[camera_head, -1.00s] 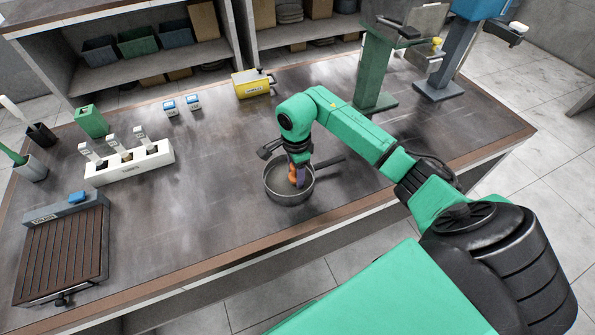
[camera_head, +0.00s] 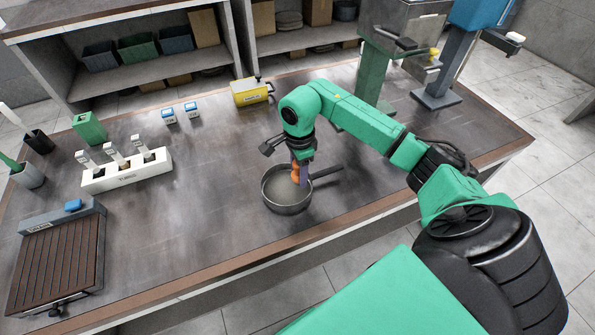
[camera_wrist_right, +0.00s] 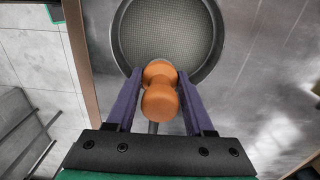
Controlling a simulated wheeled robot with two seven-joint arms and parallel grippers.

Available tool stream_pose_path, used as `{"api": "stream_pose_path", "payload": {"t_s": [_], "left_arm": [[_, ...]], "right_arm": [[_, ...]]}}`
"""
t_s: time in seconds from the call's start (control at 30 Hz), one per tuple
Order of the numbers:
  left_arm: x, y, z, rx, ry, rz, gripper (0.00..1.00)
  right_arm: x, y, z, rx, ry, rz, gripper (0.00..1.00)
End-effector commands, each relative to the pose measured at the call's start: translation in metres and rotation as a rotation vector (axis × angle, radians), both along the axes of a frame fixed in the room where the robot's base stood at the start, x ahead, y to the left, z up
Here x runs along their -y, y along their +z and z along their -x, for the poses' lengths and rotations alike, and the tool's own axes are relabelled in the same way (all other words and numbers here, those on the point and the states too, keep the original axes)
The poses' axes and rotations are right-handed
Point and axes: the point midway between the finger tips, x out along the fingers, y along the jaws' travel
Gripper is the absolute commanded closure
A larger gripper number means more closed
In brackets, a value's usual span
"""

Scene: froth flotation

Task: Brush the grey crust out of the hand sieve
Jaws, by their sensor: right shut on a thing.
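The hand sieve (camera_head: 284,205) is a round metal pan with a handle, lying on the bench; its mesh also shows in the right wrist view (camera_wrist_right: 168,30). My right gripper (camera_head: 299,172) is over the sieve and shut on an orange knobbed brush handle (camera_wrist_right: 160,90). The orange handle also shows in the head view (camera_head: 295,174), at the upper right inside the rim. The brush's lower end is hidden below the handle. The mesh looks grey; I cannot tell whether crust lies on it. My left gripper is not in view.
A white rack (camera_head: 127,172) with several labelled holders stands to the left. A ribbed drain tray (camera_head: 58,262) is at the front left. The bench around the sieve is mostly clear.

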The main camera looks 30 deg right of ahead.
Motion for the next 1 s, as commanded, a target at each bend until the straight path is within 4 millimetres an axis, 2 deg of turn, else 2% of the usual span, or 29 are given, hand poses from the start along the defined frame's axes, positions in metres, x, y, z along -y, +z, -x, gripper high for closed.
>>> {"api": "stream_pose_path", "payload": {"t_s": [0.1, 0.5, 1.0], "left_arm": [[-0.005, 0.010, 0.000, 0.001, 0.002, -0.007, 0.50], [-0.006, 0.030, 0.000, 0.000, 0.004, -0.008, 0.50], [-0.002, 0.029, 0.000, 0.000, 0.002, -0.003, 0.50]], "right_arm": [[0.002, 0.015, 0.000, 0.001, -0.003, 0.000, 1.00], [0.008, 0.047, 0.002, 0.001, -0.015, 0.001, 1.00], [0.008, 0.048, 0.003, 0.001, -0.015, -0.001, 1.00]]}}
